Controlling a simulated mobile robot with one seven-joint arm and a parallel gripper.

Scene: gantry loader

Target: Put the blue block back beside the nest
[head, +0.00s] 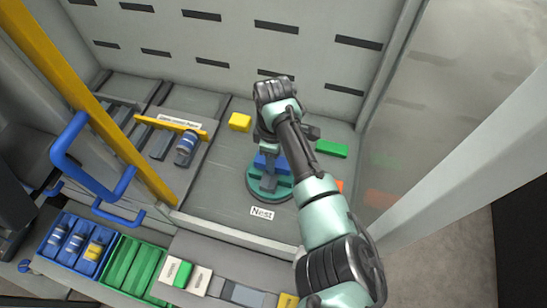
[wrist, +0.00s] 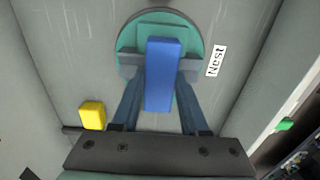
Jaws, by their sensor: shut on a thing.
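The blue block (wrist: 165,75) is upright in the wrist view, between the two fingers of my gripper (wrist: 160,68), which is shut on it. The nest is a round teal disc (wrist: 128,38) behind the block, with the "Nest" label (wrist: 215,61) to its right. In the head view, a bit of the blue block (head: 261,161) shows over the nest disc (head: 283,190), and my gripper (head: 270,163) comes down on it from above. My arm and fingers hide part of the block and disc. I cannot tell whether the block touches the nest.
A yellow block (head: 240,122) lies behind and left of the nest. A green block (head: 331,149) and a partly hidden orange piece (head: 339,185) lie right. A yellow bar (head: 90,95) with a blue handle (head: 85,170) stands left. Bare floor lies left of the nest.

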